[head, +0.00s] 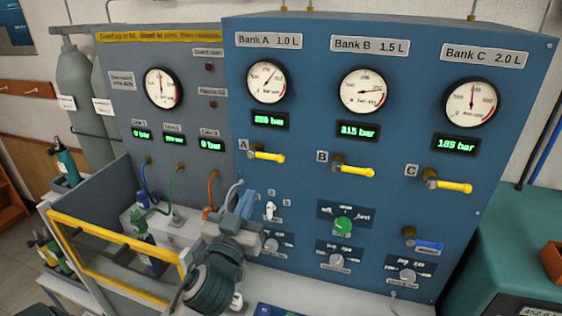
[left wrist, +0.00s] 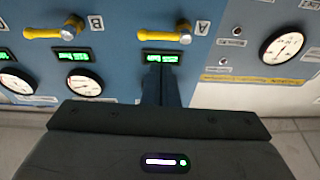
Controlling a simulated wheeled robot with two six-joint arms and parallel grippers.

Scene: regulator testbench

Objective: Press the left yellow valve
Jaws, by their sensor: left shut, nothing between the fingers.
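The left yellow valve (head: 267,156), labelled A, sticks out of the blue panel with its lever pointing right. In the left wrist view the same valve (left wrist: 160,37) appears upside down, with its lever pointing left. My left gripper (head: 238,192) is below and slightly left of this valve in the head view, apart from it in the picture. In the left wrist view its fingers (left wrist: 160,72) are together and empty. They overlap the view of the green display under gauge A. My right gripper is not in view.
Yellow valves B (head: 355,170) and C (head: 448,186) are farther right on the blue panel (head: 310,110). A white switch (head: 270,210), a green knob (head: 343,225) and a blue-handled valve (head: 426,244) sit lower. A yellow-framed guard (head: 110,232) stands at the left.

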